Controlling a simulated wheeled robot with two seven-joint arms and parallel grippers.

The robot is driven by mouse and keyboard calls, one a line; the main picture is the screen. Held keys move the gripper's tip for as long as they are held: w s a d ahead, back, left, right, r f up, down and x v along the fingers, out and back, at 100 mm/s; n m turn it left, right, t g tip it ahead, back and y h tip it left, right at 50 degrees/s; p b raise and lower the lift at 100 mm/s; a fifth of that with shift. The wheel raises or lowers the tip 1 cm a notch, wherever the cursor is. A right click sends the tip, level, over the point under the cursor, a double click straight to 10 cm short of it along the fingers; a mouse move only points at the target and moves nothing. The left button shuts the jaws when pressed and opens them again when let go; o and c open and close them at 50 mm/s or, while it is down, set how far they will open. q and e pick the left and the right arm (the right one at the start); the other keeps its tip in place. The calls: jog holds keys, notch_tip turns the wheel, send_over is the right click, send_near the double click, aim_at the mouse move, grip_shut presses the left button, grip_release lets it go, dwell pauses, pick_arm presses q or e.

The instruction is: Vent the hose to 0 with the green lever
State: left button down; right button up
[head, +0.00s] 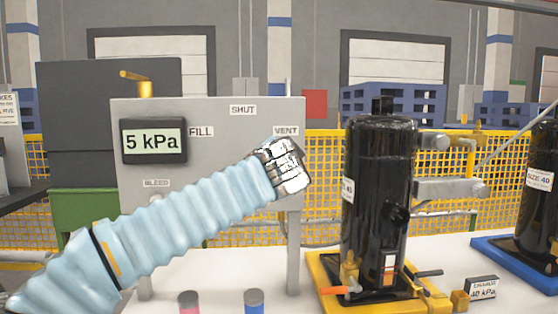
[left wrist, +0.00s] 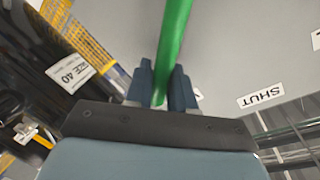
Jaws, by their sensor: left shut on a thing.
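The green lever (left wrist: 172,45) shows in the left wrist view, running up from between the fingers of my left gripper (left wrist: 162,85). My left gripper is shut on it. In the head view my blue-sleeved left arm reaches up across the grey panel (head: 215,118), and its metal wrist end lies just below the VENT label (head: 286,131). The lever and fingers are hidden behind it there. The display (head: 153,141) on the panel reads 5 kPa. The FILL label (head: 201,132) is left and the SHUT label (head: 243,110) is at the top. My right gripper is not in view.
A black compressor (head: 378,190) stands on a yellow pallet (head: 330,297) right of the panel. Another sits on a blue pallet (head: 512,262) at the far right. A small sign (head: 482,288) reads 40 kPa. A yellow mesh fence (head: 322,165) runs behind.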

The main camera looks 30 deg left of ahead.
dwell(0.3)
pick_arm(q)
jog(key=c, duration=1.1)
grip_release()
jog(key=b+v, duration=0.1)
jog(key=v, duration=1.3)
jog(key=shift+f+b, duration=0.1)
jog(key=shift+b, duration=0.3)
